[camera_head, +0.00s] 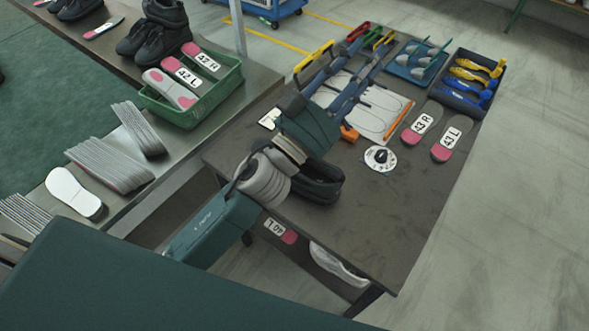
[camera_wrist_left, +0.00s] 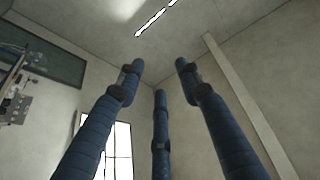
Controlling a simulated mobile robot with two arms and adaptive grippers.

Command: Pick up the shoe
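My left gripper (camera_head: 368,55) reaches over the dark table with its blue fingers spread. In the left wrist view the three fingers (camera_wrist_left: 160,70) are apart, with nothing between them and the ceiling and walls behind. A dark rounded object (camera_head: 320,183), possibly a black shoe, shows beside my left wrist and is partly hidden by it. A pair of black shoes (camera_head: 155,38) is on the left bench, well away from the gripper. A pale shoe-like item (camera_head: 338,266) is low at the table's front edge, partly hidden. My right gripper is not in view.
Insoles marked 43 R (camera_head: 421,123) and 43 L (camera_head: 452,138) lie at the table's right, near a round white dial (camera_head: 380,159). Tool bins (camera_head: 472,78) line the back. A green crate (camera_head: 205,108) with insoles stands on the left bench. The table's front right is clear.

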